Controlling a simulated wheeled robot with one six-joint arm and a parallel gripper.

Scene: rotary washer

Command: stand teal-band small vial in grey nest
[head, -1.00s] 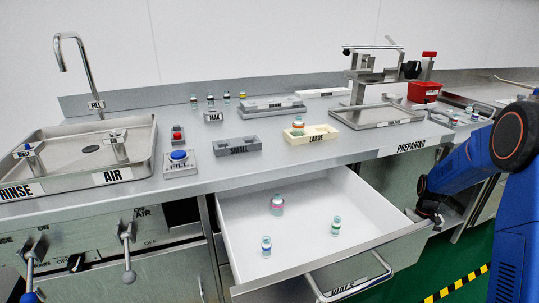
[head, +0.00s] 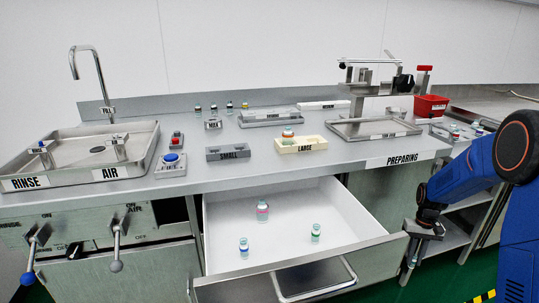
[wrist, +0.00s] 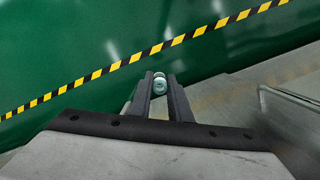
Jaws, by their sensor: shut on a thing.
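My gripper (wrist: 160,98) is shut on a small pale teal vial (wrist: 160,84), seen nearly end-on between the fingertips in the wrist view. Its band cannot be made out clearly. In the head view my gripper (head: 410,262) is low at the right, beside the open drawer and below the counter; the held vial cannot be made out there. The grey nest (head: 228,153), labelled SMALL, sits on the counter left of the cream LARGE nest (head: 312,144). Its pockets look empty.
The open drawer (head: 345,210) sticks out below the counter, with a pink-band vial (head: 262,211), a blue-band vial (head: 243,247) and a green-band vial (head: 315,233) standing inside. A blue button (head: 171,162) is left of the grey nest. Several vials (head: 230,107) stand behind.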

